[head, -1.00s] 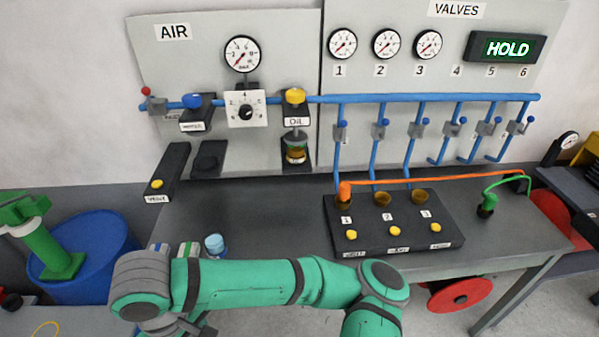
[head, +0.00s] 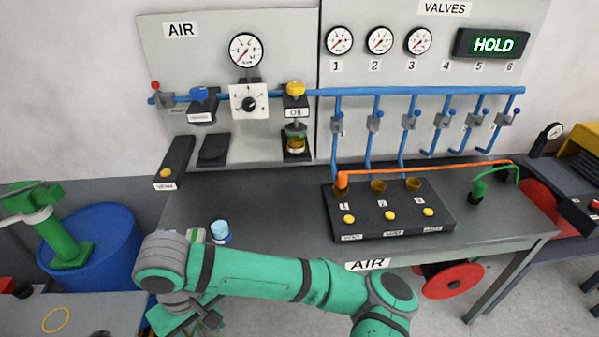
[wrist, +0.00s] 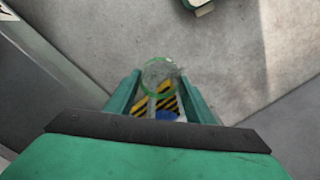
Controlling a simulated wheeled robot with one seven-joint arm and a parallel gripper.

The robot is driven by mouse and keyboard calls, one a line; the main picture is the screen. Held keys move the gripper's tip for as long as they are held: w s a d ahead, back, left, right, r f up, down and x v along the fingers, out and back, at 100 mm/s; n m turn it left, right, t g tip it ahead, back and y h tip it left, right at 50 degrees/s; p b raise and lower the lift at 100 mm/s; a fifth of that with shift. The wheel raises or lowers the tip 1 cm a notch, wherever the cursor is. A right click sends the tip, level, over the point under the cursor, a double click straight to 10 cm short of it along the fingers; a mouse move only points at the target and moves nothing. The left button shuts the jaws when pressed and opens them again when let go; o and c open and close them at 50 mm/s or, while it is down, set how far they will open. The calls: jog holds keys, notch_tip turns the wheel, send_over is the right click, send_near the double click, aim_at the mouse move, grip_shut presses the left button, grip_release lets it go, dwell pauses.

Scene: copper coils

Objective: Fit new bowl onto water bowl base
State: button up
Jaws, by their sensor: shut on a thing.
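My gripper (wrist: 160,98) is shut on a clear round bowl with a green rim (wrist: 158,72), seen in the wrist view between two green fingers. In the head view my gripper is low at the left, in front of the bench, mostly hidden by my arm; the bowl cannot be made out there. The water bowl base seems to be the black-bodied unit with a blue knob (head: 200,94) on the blue pipe, left of the dial regulator. No bowl shows under it. The gripper is well apart from this base, lower and nearer.
A black pad (head: 213,150) juts from the panel below the base. A black button box (head: 173,163) is left of it. The oil unit (head: 295,115) hangs to the right. A light-blue-topped container (head: 220,231) stands on the bench's front left. The bench middle (head: 270,200) is clear.

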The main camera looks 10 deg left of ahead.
jog(key=w+d+f+m, duration=0.4)
jog(key=w+d, duration=0.1)
jog(key=w, duration=0.3)
jog(key=w+d+f+m, duration=0.3)
jog(key=w+d+m, duration=0.1)
jog(key=w, duration=0.4)
jog(key=w+d+f+m, duration=0.3)
jog(key=w+d+f, duration=0.15)
jog(key=d, duration=0.35)
jog(key=w+d+f+m, duration=0.3)
jog(key=d+f, duration=0.2)
jog(key=d, duration=0.2)
jog(key=s+f+n, duration=0.1)
jog(key=s+f, duration=0.2)
jog(key=f, duration=0.5)
jog(key=s+f+n, duration=0.2)
jog(key=s+f, duration=0.2)
jog(key=f, duration=0.4)
jog(key=shift+s+f, duration=0.25)
jog(key=shift+f, duration=0.15)
jog(key=shift+d, duration=0.1)
